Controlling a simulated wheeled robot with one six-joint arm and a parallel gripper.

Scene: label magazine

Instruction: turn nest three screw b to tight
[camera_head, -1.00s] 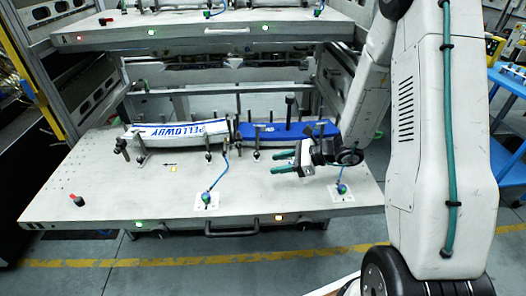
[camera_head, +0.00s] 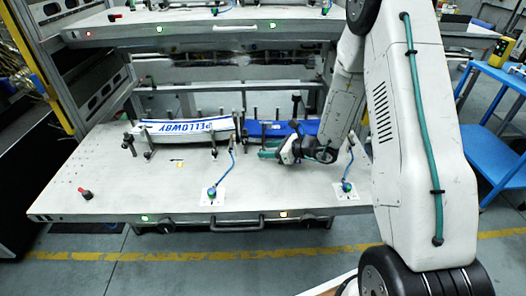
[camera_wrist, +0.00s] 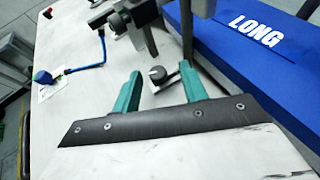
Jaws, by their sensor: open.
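My gripper (camera_wrist: 159,70) is open, with green fingers. In the wrist view, a small dark round screw knob (camera_wrist: 158,74) shows between and slightly beyond the fingertips; contact cannot be told. A blue bar marked LONG (camera_wrist: 258,32) lies to its right. In the head view my gripper (camera_head: 268,150) is at the front of the right-hand nest, whose blue bar (camera_head: 300,127) is partly hidden by clamps and my arm. The left-hand nest holds a white bar with blue lettering (camera_head: 185,127). I cannot tell from the frames which nest is three or which screw is b.
Metal clamp posts (camera_wrist: 140,22) rise just beyond the knob. A blue-topped valve with a hose (camera_wrist: 43,76) stands to the left on the shelf. A second shelf hangs above.

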